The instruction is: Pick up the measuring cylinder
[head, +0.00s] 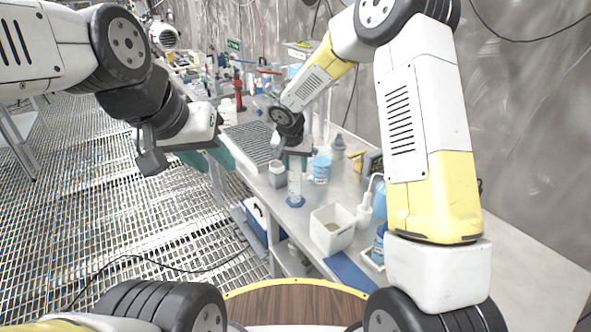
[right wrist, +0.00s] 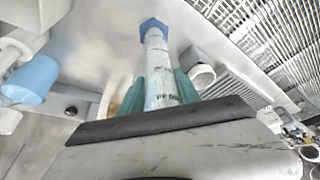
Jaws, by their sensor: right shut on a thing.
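The measuring cylinder (head: 295,187) is a clear, narrow upright tube with a blue foot, near the front left edge of the bench in the head view. In the right wrist view the cylinder (right wrist: 157,72) runs between two teal fingers, its blue hexagonal foot pointing away from the gripper. My right gripper (head: 295,163) is shut on its upper part from above; the fingers (right wrist: 158,92) press on both sides. Whether the foot touches the bench is unclear. My left gripper (head: 208,157) hangs left of the bench, away from the cylinder; its finger gap is not clear.
A white open box (head: 334,229) stands right of the cylinder. A blue-labelled jar (head: 321,168) is behind it, and a small grey-white cup (head: 277,174) stands to its left. A grey ribbed rack (head: 250,145) lies further back. Bottles stand at the right.

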